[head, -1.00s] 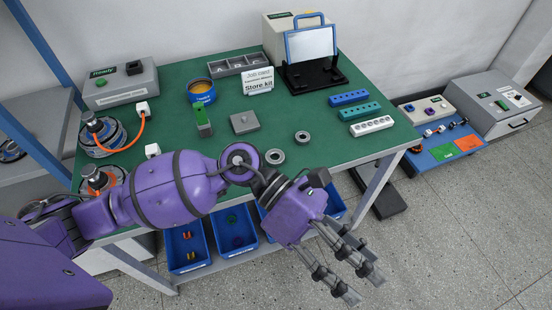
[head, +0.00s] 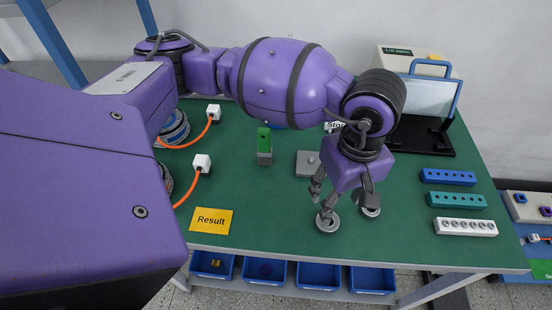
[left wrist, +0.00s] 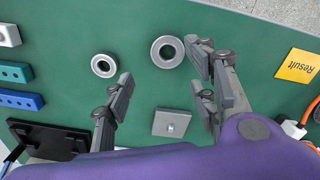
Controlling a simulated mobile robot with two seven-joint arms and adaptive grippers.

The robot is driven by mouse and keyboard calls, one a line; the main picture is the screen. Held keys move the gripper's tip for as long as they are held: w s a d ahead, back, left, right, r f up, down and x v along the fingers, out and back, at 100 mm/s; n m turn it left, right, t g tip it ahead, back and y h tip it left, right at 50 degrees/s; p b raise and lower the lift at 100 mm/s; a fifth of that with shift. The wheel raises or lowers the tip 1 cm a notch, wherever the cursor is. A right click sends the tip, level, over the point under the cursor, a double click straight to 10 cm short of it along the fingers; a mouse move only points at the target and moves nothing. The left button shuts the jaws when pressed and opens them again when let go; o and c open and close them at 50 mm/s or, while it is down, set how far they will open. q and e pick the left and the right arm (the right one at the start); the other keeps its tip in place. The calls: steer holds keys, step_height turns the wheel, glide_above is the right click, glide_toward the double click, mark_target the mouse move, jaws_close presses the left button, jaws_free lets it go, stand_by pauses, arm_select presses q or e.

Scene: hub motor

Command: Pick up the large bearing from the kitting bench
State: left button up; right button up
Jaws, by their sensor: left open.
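The large bearing (head: 333,228) is a grey metal ring lying flat on the green kitting bench (head: 270,210), near its front edge. The left wrist view also shows it (left wrist: 155,52), with the smaller bearing (left wrist: 94,66) apart from it on the left. My left gripper (head: 343,200) is open and empty above the bench, fingers pointing down. In the left wrist view, the large bearing shows between the fingertips (left wrist: 159,62), nearer the right finger. The gripper partly hides the smaller bearing (head: 372,213) in the head view. My right gripper is not in view.
A grey square block with a knob (head: 308,163) and a green-topped part (head: 264,147) lie behind the bearings. Blue, teal and white strips (head: 466,227) lie at the right. A yellow Result card (head: 211,220) lies at the front left. Blue bins (head: 318,277) sit below the bench.

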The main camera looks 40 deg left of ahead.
mark_target(335, 220)
arm_select(q)
steer(key=f, duration=0.6)
steer(key=shift+s+f+p, duration=0.3)
steer(key=shift+s+f, duration=0.1)
steer(key=shift+r, duration=0.1)
steer(key=c, duration=1.1)
steer(key=shift+c, duration=0.6)
steer(key=shift+w+r, duration=0.1)
